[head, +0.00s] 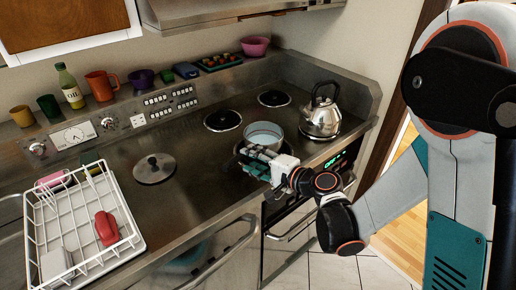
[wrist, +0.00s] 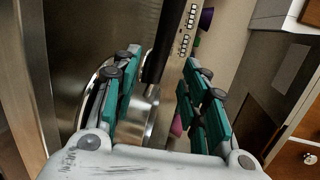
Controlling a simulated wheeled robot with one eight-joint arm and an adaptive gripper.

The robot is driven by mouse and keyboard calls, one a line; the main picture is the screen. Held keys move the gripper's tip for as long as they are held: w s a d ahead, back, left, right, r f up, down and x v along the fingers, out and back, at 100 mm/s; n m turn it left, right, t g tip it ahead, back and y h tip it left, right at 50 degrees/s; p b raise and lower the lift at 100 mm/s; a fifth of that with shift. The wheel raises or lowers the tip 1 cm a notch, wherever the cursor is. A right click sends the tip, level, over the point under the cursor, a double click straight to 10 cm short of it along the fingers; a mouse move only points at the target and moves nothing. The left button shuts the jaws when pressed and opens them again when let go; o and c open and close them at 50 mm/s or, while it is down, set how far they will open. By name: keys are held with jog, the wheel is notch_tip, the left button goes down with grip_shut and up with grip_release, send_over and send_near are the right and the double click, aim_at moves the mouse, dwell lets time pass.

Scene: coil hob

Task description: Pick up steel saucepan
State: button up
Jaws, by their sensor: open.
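The steel saucepan (head: 263,133) stands upright on the front right part of the coil hob, its pale bluish inside visible from above. My gripper (head: 250,158) is at its near side, low over the hob, and hides part of its front. In the wrist view my open gripper (wrist: 155,95) has its two teal-padded fingers well apart. A dark bar (wrist: 160,45), apparently the saucepan's handle, shows between the fingers, with shiny curved steel below it. I cannot tell whether a finger touches the pan.
A steel kettle (head: 321,115) stands close to the saucepan's right. A lid (head: 154,168) lies on the steel top to the left. A white dish rack (head: 137,241) is at far left. Cups, a bottle (head: 70,87) and a pink bowl (head: 255,46) line the back ledge.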

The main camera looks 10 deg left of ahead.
aim_at(244, 156)
jog(key=b+x, duration=0.2)
jog(key=x, duration=0.3)
jog(key=shift+w+a+f, duration=0.2)
jog(key=shift+w+f, duration=0.05)
jog(key=shift+r, duration=0.1)
grip_shut()
